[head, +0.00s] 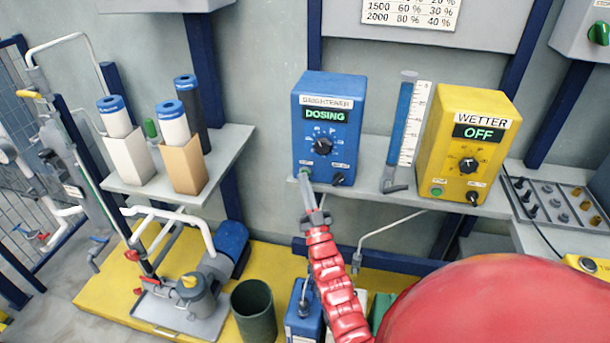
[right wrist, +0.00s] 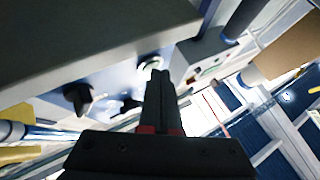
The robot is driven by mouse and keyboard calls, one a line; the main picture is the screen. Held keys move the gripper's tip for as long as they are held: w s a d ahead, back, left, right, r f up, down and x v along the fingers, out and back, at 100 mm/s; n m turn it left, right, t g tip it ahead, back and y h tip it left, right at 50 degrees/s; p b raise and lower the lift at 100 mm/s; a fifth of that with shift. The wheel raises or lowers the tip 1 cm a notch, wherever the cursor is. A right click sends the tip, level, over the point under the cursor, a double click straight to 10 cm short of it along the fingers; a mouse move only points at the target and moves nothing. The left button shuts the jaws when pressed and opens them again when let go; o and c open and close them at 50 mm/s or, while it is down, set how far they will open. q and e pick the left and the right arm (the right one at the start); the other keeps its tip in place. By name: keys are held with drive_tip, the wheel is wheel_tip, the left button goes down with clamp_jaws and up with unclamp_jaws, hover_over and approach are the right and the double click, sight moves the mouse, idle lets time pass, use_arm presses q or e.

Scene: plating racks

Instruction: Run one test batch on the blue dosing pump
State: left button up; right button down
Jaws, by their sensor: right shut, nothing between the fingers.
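The blue dosing pump (head: 333,107) stands on the wall shelf, labelled as brightener, with its display (head: 325,115) reading DOSING in green. On its front are a black dial (head: 322,146), a small black switch (head: 338,179) and a green button at the lower left, mostly hidden by my fingertips. My right gripper (head: 305,181) is shut and empty, its tips at that button. In the right wrist view, the shut fingers (right wrist: 160,78) reach up to the pale lit button (right wrist: 150,66); I cannot tell whether they touch it. My left gripper is not in view.
A yellow wetter unit (head: 484,115) reading OFF stands to the right. Between the units is a blue-filled measuring tube (head: 400,125) with a scale. Filter cartridges stand on the left shelf (head: 228,152). A dark green bin (head: 253,308) stands below.

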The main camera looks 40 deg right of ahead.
idle(0.4)
drive_tip(key=shift+s+a+f+p, duration=0.1)
drive_tip(key=shift+s+a+p, duration=0.3)
drive_tip(key=shift+s+a, duration=0.25)
drive_tip(key=s+a, duration=0.1)
drive_tip(key=a, duration=0.1)
drive_tip(key=s+a+p, duration=0.1)
drive_tip(key=s, duration=0.1)
drive_tip(key=shift+a, duration=0.4)
idle(0.7)
